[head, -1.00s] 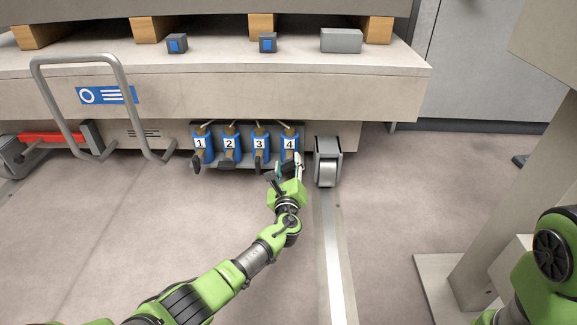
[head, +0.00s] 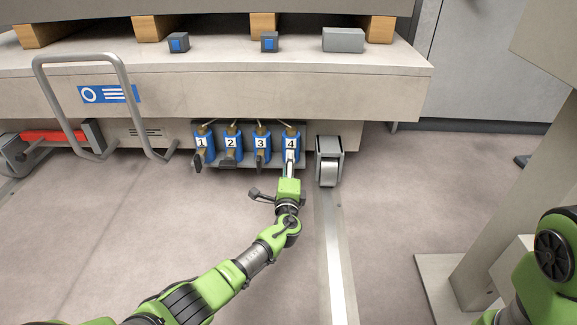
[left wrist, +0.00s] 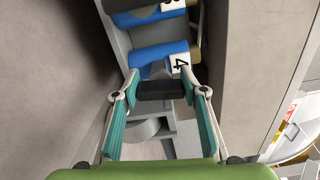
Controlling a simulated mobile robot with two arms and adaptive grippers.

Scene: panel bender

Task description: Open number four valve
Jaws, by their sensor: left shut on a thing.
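The number four valve (head: 291,141) is a blue body with a white 4 label, at the right end of a row of blue valves under the machine's front. In the left wrist view the same valve (left wrist: 160,55) lies ahead, with a dark handle (left wrist: 160,90) below its label. My left gripper (head: 290,168) is at valve four, its fingers pointing up at it. In the left wrist view the left gripper's (left wrist: 161,92) teal-padded fingers are on either side of the dark handle, shut on it. My right gripper is not in view; only part of my right arm shows at lower right.
Valves one (head: 203,143), two (head: 232,143) and three (head: 262,143) stand close to the left of valve four. A grey roller bracket (head: 328,163) is just right of it, above a floor rail (head: 336,260). A bent grey handrail (head: 128,95) stands at left.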

